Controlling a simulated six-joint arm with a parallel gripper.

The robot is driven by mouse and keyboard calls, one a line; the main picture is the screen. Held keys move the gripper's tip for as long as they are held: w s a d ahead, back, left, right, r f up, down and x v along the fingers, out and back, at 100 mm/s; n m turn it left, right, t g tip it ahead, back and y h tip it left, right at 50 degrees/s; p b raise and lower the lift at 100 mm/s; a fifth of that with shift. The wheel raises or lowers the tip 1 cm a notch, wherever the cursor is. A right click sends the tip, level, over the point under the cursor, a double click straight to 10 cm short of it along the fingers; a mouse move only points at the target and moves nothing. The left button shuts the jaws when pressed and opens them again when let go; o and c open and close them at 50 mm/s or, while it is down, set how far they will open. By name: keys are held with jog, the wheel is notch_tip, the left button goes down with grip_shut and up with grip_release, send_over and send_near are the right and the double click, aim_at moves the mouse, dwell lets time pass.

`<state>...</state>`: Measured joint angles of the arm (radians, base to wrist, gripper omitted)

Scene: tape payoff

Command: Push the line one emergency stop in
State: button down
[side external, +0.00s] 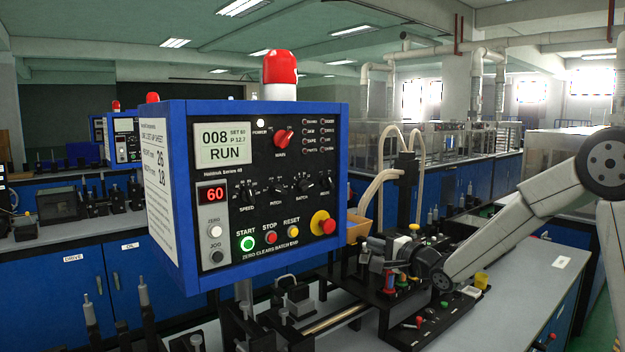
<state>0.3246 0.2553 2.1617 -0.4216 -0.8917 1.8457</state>
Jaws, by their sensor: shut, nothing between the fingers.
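A blue-framed control box (250,277) with a black face stands in the foreground. Its emergency stop (322,224) is a red mushroom button on a yellow collar, at the lower right of the face. No line number is readable beside it. The box's screen (224,145) reads 008 and RUN. The START button (247,243) glows green. My gripper (368,246) is to the right of the emergency stop and a little lower, apart from it in the picture. Its fingers are small and dark against the clutter; they are shut and empty. The depth gap is unclear.
A red beacon (280,68) tops the box. Below and right, the grey bench (520,268) carries black machine fixtures (411,315) and pale hoses (378,188) close to my gripper. Similar control boxes (126,140) stand behind at left. The bench's right part is mostly clear.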

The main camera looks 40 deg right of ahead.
aim_at(330, 227)
jog(key=shift+w, duration=6.55)
jog(key=shift+w+r, duration=0.15)
jog(key=shift+w, duration=0.4)
jog(key=shift+a, duration=0.1)
jog(key=shift+s, duration=0.2)
jog(key=s, duration=1.4)
jog(key=shift+f, duration=0.25)
